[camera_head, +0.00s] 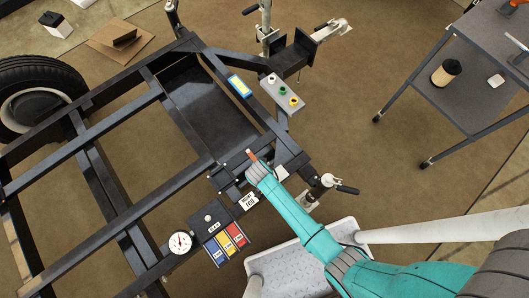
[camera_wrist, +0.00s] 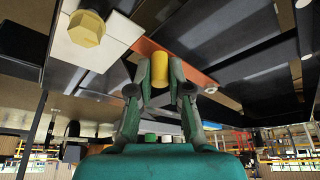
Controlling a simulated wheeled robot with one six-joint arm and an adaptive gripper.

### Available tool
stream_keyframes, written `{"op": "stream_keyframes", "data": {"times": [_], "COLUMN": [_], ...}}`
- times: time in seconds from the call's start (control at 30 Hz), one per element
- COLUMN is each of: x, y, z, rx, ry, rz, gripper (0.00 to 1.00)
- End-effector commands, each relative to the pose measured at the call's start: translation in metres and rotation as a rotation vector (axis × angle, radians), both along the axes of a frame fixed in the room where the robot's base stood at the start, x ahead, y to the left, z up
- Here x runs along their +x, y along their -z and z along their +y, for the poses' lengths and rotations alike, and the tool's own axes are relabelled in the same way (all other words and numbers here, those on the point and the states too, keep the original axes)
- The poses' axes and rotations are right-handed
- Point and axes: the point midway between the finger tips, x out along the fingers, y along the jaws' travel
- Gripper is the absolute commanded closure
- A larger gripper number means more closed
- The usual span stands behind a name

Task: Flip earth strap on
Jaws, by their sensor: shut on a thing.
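The earth strap appears to be an orange-brown bar (camera_wrist: 204,79) in the wrist view, running slantwise across the dark frame. A yellow cylindrical knob (camera_wrist: 160,68) stands at the bar, between my fingertips. My gripper (camera_wrist: 160,82) is shut on this knob, one finger on each side. In the head view my gripper (camera_head: 256,170) is at the trailer frame's near right corner, and a small orange end of the bar (camera_head: 252,155) shows just past it. The rest of the bar there is hidden by my arm.
A yellow hex-headed piece (camera_wrist: 86,29) on a pale plate lies left of the knob. Nearby are a white label (camera_head: 249,201), a blue-yellow-red panel (camera_head: 226,243), a round gauge (camera_head: 180,243) and a grey button box (camera_head: 283,95). A jack handle (camera_head: 346,189) sticks out right. A cart (camera_head: 470,75) stands farther right.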

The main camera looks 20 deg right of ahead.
Motion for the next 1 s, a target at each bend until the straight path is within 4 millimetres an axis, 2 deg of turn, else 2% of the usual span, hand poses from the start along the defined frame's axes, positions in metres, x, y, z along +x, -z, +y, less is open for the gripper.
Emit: {"op": "stream_keyframes", "data": {"times": [0.47,0.5,0.57,1.0], "x": [-0.0006,-0.0006,-0.0005,-0.0027], "y": [0.0005,0.0005,0.0004,-0.006], "z": [0.0024,0.0024,0.0023,0.0028], "rx": [0.004,0.004,0.003,0.001], "ry": [0.011,0.011,0.012,0.011], "rz": [0.0,0.0,0.001,-0.001], "gripper": [1.0,0.72,0.57,0.56]}}
